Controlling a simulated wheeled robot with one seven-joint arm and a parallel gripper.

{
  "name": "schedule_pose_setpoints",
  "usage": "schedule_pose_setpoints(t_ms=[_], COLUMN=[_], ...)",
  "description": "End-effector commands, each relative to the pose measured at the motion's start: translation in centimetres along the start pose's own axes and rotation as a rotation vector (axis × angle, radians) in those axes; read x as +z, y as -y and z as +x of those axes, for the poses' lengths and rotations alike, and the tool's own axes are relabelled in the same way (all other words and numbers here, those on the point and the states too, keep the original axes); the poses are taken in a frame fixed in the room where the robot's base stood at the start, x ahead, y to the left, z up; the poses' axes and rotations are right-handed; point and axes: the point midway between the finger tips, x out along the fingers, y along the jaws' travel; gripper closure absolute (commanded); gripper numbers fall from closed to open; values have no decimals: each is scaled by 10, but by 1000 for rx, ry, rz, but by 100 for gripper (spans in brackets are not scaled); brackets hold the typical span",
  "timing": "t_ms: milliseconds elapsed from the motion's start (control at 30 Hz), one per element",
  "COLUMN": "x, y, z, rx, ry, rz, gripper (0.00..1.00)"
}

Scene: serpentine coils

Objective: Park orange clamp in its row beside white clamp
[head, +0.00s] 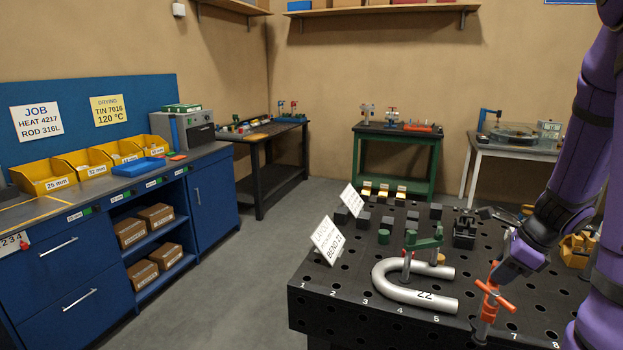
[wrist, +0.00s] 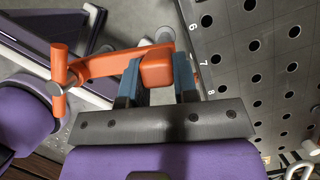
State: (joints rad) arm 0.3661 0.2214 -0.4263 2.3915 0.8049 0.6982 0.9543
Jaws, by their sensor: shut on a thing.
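The orange clamp (head: 490,298) is in my gripper, near the front edge of the black perforated table (head: 335,290). In the wrist view my gripper (wrist: 158,82) has its two blue-grey fingers on either side of the clamp's orange block. There the clamp's arm and T-handle (wrist: 60,82) reach out to the left, and the table's numbered edge lies to the right. The lower end of the clamp looks close to the table's front edge; I cannot tell whether it touches. I cannot pick out a white clamp or its row for certain in either view.
Black blocks (head: 365,219) and white signs (head: 327,240) stand behind. A green bench (head: 398,136) with small tools stands at the back.

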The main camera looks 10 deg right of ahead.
Motion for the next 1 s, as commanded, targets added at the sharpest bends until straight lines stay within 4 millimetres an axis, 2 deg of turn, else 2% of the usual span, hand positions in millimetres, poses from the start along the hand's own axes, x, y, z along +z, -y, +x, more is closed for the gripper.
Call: schedule_pose_setpoints(t_ms=[267,467,800,900,1000], x=[48,97,224,255,278], y=[4,7,15,17,19], z=[20,43,100,113,123], rx=[116,236,552,630,691], ry=[2,1,1,1,1], rz=[-282,-574,-1340,-1530,-1674], gripper=[100,100,100,100,100])
